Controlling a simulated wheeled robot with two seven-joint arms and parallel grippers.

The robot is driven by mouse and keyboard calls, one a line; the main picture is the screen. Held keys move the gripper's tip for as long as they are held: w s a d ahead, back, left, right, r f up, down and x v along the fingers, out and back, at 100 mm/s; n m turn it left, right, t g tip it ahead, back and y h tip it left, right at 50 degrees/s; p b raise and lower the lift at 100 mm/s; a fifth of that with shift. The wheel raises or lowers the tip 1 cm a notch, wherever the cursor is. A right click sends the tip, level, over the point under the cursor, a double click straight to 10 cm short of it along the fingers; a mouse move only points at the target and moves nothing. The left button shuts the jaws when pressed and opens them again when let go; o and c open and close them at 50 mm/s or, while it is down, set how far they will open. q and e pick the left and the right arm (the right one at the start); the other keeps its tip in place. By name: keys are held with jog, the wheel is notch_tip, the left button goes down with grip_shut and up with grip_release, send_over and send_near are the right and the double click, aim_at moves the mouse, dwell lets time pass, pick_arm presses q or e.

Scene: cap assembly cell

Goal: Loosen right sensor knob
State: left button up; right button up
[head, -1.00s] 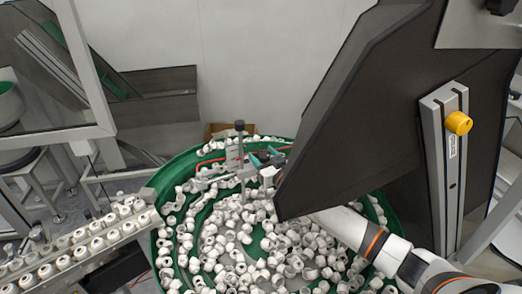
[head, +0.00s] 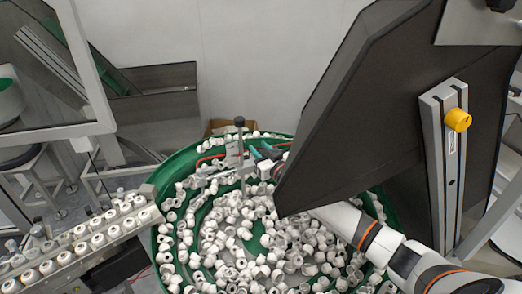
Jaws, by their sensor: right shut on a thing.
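A sensor bracket stands over the green bowl, with a grey post topped by a dark round knob (head: 239,121). My right gripper (head: 262,155) reaches from behind the dark panel to the right side of this post, by the bracket's arm. Its dark and teal fingers are small and partly hidden by the panel. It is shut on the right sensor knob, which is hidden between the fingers. My left gripper is out of view.
The green bowl (head: 172,168) is full of loose white caps (head: 240,235). A large dark panel (head: 370,110) with a yellow knob (head: 458,119) blocks the view on the right. A rail of caps (head: 82,244) runs at the lower left.

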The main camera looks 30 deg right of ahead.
jog(key=n+y+b, duration=0.1)
jog(key=y, duration=0.1)
jog(key=shift+a+n+y, duration=0.1)
jog(key=shift+n+y, duration=0.3)
jog(key=n+g+y, duration=0.1)
jog(key=n+y, duration=0.1)
jog(key=y, duration=0.1)
jog(key=shift+a+n+g+y, duration=0.15)
jog(key=shift+n+g+y, duration=0.15)
jog(key=shift+g+y, duration=0.1)
jog(key=n+g+y+b, duration=0.1)
jog(key=y, duration=0.1)
jog(key=shift+s+a+n+y, duration=0.1)
jog(key=shift+n+y, duration=0.2)
jog(key=shift+n, duration=0.1)
jog(key=n+g+y+b, duration=0.2)
jog(key=g+y+b, duration=0.1)
jog(key=shift+s+a+f+n, duration=0.15)
jog(key=shift+a+n, duration=0.1)
jog(key=shift+n, duration=0.15)
jog(key=shift+s+a+n+g+y+b, duration=0.1)
jog(key=shift+s+n+g+y+b, duration=0.05)
jog(key=shift+n+g+y+b, duration=0.75)
jog(key=o, duration=1)
jog(key=shift+c, duration=0.2)
